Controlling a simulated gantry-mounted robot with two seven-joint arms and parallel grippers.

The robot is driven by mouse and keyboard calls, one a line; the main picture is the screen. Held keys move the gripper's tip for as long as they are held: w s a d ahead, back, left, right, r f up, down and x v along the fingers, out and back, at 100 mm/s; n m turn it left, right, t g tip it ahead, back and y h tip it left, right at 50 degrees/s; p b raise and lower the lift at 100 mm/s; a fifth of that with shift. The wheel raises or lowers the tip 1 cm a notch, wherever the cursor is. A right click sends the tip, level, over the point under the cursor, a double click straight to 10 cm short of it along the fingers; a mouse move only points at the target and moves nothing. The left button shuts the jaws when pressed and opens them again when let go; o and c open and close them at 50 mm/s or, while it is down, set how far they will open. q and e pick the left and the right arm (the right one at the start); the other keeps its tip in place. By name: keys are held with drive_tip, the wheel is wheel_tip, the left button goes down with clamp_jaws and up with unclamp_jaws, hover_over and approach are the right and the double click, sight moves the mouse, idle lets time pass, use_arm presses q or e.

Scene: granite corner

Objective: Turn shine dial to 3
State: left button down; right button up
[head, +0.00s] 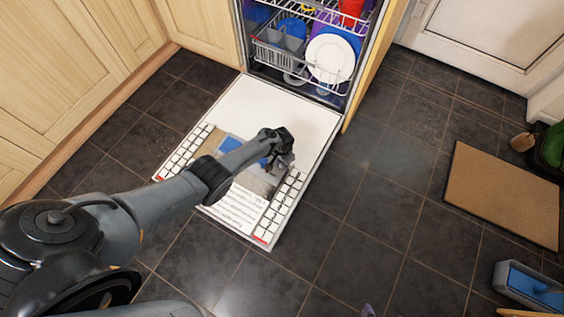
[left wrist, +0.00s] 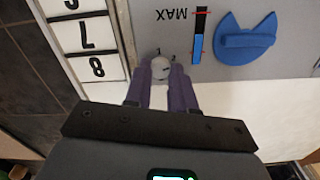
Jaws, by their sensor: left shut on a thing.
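The shine dial (left wrist: 161,68) is a small round pale knob on the grey panel of the open dishwasher door (head: 310,118). Small marks that look like 1 and 2 show just above it in the left wrist view; other marks are hidden. My left gripper (left wrist: 162,80) is shut on the dial, one purple finger on each side. In the head view my left gripper (head: 272,163) reaches down over the door's panel and hides the dial. A small purplish tip at the bottom edge of the head view (head: 368,310) looks like part of my right gripper.
Beside the dial are a MAX gauge (left wrist: 199,35) and a blue cap with a grip bar (left wrist: 247,41). White number tiles (left wrist: 90,35) line the panel's side. Dish racks (head: 300,60) stand behind the door. A brown mat (head: 503,195) lies on the dark tiled floor at right.

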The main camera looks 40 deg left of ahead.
use_arm(q)
drive_tip(key=m, duration=0.5)
drive_tip(key=shift+m+b, duration=0.65)
drive_tip(key=shift+m, duration=1.85)
drive_tip(key=c, duration=0.9)
unclamp_jaws()
drive_tip(key=shift+c, duration=0.2)
